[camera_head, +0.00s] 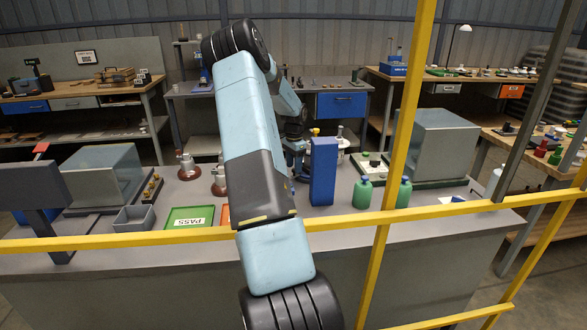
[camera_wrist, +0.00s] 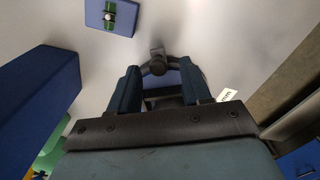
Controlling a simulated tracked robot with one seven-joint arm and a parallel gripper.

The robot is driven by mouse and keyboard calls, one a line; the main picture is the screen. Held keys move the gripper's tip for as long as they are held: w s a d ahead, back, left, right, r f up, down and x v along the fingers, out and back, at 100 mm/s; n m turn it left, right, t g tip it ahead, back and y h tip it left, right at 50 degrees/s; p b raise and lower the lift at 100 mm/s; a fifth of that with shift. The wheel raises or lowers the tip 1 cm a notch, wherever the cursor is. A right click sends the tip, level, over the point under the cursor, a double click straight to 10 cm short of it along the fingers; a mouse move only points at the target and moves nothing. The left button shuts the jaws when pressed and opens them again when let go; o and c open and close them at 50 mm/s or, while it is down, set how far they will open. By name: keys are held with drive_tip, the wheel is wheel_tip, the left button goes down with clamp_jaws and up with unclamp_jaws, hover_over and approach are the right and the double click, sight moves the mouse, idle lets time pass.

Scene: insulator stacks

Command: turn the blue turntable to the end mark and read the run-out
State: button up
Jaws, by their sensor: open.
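In the wrist view my gripper (camera_wrist: 160,78) has its two dark blue fingers apart. A dark ring-shaped part with a small block on top (camera_wrist: 157,53) shows between and just beyond the fingertips; I cannot tell whether they touch it. I cannot make out the blue turntable, its end mark or a gauge reading for sure. In the head view my gripper (camera_head: 294,150) is over the bench, left of a tall blue block (camera_head: 323,172), and partly hidden by my arm. The blue block also fills the left of the wrist view (camera_wrist: 35,100).
Two green bottles (camera_head: 362,192) (camera_head: 404,192) stand right of the block. A green PASS tray (camera_head: 190,224), a grey bin (camera_head: 133,218) and brown insulator stacks (camera_head: 187,167) are at left. A yellow rail (camera_head: 110,241) crosses in front. A blue plate (camera_wrist: 95,22) bears a green part.

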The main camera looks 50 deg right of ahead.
drive_tip(key=shift+f, duration=0.75)
clamp_jaws()
